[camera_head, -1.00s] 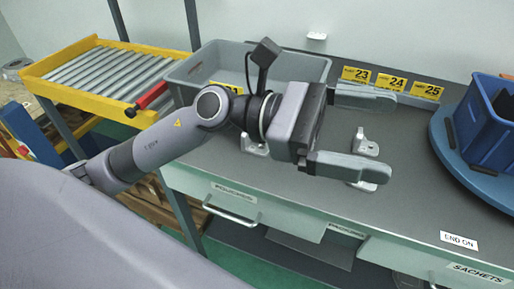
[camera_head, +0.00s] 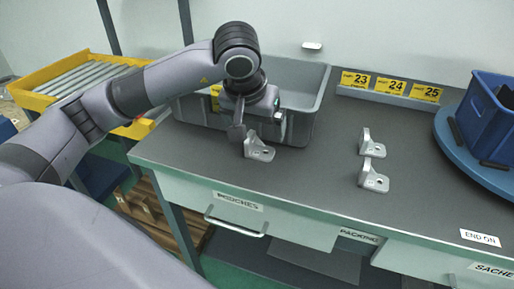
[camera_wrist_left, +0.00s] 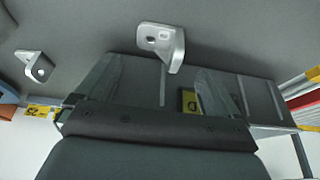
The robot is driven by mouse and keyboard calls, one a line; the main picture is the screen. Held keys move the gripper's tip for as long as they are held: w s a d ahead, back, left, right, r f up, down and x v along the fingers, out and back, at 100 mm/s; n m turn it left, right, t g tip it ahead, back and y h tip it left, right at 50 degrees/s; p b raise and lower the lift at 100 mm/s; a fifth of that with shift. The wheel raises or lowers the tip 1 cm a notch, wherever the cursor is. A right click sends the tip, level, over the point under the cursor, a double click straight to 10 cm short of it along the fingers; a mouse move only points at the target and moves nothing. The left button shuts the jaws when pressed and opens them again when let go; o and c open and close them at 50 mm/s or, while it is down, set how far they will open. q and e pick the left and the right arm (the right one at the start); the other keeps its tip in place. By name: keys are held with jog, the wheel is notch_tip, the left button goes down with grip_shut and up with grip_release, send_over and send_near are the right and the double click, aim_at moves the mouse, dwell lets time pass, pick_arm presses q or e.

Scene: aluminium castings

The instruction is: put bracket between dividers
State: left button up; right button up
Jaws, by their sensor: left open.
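Three grey metal brackets stand on the dark bench top. One bracket (camera_head: 260,151) is at the front of the grey bin, next to my left gripper (camera_head: 243,130); two more, a rear bracket (camera_head: 371,147) and a front bracket (camera_head: 373,180), stand further right. My left gripper points down and is open and empty. In the left wrist view the near bracket (camera_wrist_left: 163,43) lies just beyond the open fingers (camera_wrist_left: 157,72), and another bracket (camera_wrist_left: 36,65) shows at left. I cannot make out dividers clearly. My right gripper is not in view.
A grey bin (camera_head: 312,112) stands behind the gripper. A blue crate (camera_head: 488,130) with dark contents sits on a round blue turntable (camera_head: 470,165) at right. Yellow labels 23 to 25 (camera_head: 397,88) line the back.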

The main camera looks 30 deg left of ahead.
aim_at(262, 148)
pick_arm(q)
jog(key=x, duration=0.6)
jog(key=shift+d+f, duration=0.15)
jog(key=shift+d, duration=0.1)
jog(key=c, duration=1.1)
jog(key=shift+c, duration=0.7)
